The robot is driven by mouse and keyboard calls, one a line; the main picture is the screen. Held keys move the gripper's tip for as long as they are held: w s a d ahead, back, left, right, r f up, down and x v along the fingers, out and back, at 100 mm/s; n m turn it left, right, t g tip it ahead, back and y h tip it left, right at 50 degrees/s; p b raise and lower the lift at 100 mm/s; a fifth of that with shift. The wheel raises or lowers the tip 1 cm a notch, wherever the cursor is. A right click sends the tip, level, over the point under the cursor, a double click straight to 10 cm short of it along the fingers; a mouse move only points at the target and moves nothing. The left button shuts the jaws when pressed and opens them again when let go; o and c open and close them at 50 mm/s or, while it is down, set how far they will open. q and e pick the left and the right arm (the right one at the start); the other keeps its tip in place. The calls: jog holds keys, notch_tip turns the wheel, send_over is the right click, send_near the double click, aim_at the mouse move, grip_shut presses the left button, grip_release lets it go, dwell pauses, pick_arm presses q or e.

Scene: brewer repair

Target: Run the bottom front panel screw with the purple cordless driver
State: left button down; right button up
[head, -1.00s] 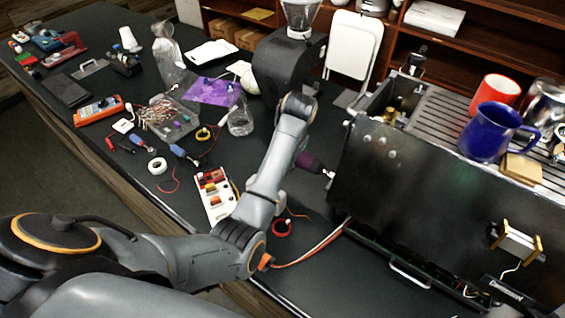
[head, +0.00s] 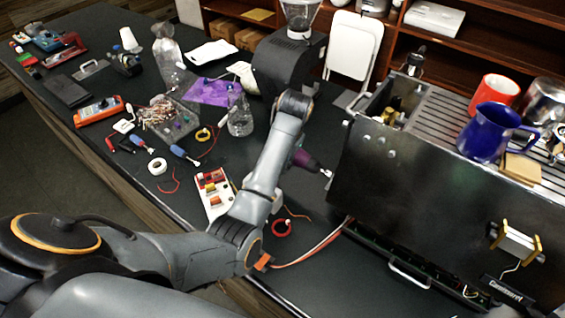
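The purple cordless driver (head: 306,160) is beside my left forearm, lying roughly level with its silver nose pointing right. The nose is close to the left edge of the brewer's dark front panel (head: 420,205); I cannot tell whether it touches. My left arm reaches in from the left, and its fingers are hidden behind the forearm. The driver hangs off the table at the end of this arm, so the hidden gripper appears shut on it. Small light round spots show on the upper panel. I cannot make out the bottom screw. My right gripper is not in view.
A blue mug (head: 489,132) and a red mug (head: 495,93) stand on the brewer's top. A power strip (head: 214,194), red tape ring (head: 282,228) and loose wires lie on the table near my arm. A grinder (head: 287,62) stands behind. Tools crowd the table's left.

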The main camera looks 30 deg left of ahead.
pick_arm(q)
jog(key=shift+w+a+r, duration=0.1)
jog(key=shift+w+a, duration=0.05)
jog(key=shift+a, duration=0.75)
jog(key=shift+w+a+r, duration=0.1)
jog(key=shift+w+a, duration=0.05)
jog(key=shift+a, duration=0.7)
